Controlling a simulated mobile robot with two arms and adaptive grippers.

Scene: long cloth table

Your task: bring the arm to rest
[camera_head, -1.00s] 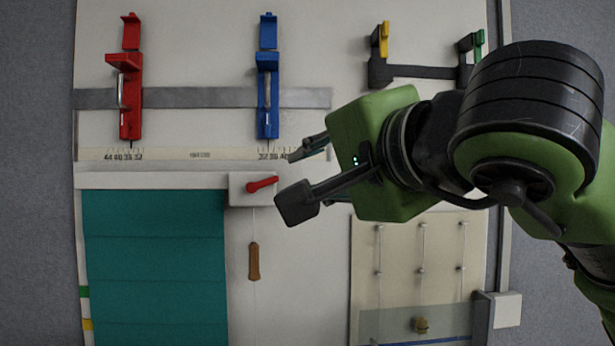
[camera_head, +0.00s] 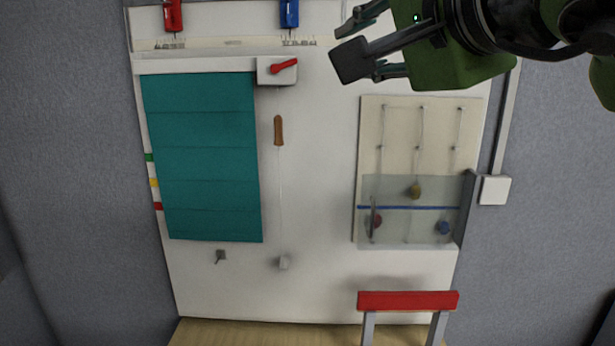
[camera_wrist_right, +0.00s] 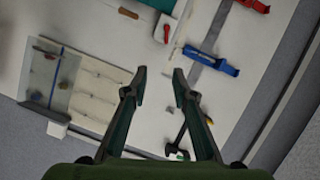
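My right arm, green and black, comes in from the top right of the head view. Its right gripper (camera_head: 347,43) is in front of the upper part of a white wall board (camera_head: 320,190), with its fingers pointing left. In the right wrist view the gripper (camera_wrist_right: 160,76) has its two fingers apart with nothing between them, so it is open and empty. It appears clear of the board's fittings, though the exact distance is unclear. My left gripper is not in view.
The board carries a teal panel (camera_head: 200,155), a white box with red lever (camera_head: 284,67), a brown handle (camera_head: 279,131) on a cord, and a beige panel with a clear cover (camera_head: 410,210). A red-topped stand (camera_head: 408,301) is at the bottom right.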

